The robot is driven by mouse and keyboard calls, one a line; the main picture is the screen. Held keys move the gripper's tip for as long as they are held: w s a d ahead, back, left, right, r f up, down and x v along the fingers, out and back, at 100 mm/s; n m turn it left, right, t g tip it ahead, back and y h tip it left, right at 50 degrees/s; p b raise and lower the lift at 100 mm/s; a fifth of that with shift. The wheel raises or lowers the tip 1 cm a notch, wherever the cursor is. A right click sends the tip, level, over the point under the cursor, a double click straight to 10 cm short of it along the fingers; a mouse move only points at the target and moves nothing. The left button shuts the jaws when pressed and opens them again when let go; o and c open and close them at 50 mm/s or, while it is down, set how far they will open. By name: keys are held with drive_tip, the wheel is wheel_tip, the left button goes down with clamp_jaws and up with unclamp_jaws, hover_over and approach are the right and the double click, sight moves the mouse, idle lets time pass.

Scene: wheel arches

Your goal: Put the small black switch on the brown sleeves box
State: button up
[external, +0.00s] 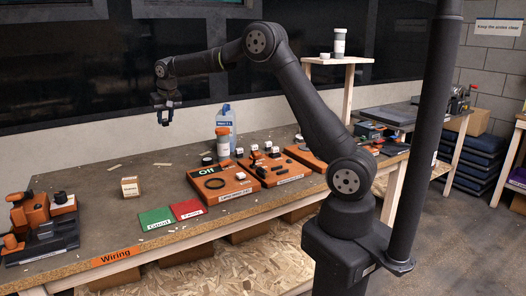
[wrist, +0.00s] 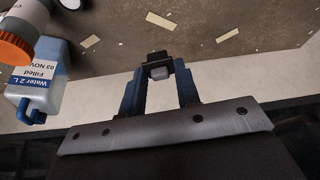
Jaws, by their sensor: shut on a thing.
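My gripper (external: 166,112) is raised above the back part of the workbench, up and to the right of the box in the external view. In the wrist view its two blue fingers (wrist: 159,80) are closed on the small black switch (wrist: 157,60), which has a grey part on its near side. The switch is held at the fingertips, clear of the bench. The small brown box (external: 130,187) stands alone on the bench at the left, with a white label on its front. The box is not seen in the wrist view.
A green card (external: 156,218) and a red card (external: 188,209) lie in front. Orange trays (external: 222,190) with black parts lie to the right. An orange-capped bottle (external: 222,146) and a water jug (external: 228,113) stand behind them. An orange and black tool (external: 36,222) is far left.

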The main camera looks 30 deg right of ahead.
drive_tip(key=s+a+f+n+y, duration=0.1)
drive_tip(key=s+a+f+n, duration=0.2)
drive_tip(key=s+a, duration=0.5)
hover_over(128, 178)
drive_tip(key=s, duration=0.1)
drive_tip(key=shift+g, duration=0.3)
drive_tip(key=f, duration=0.6)
drive_tip(key=shift+s+d+f, duration=0.1)
drive_tip(key=shift+d+f, duration=0.1)
drive_tip(key=shift+d, duration=0.15)
drive_tip(key=shift+f, duration=1.95)
drive_tip(key=shift+f, duration=0.1)
drive_tip(key=o, duration=0.5)
drive_tip(key=shift+f, duration=0.1)
drive_tip(key=o, duration=0.4)
drive_tip(key=v, duration=1.2)
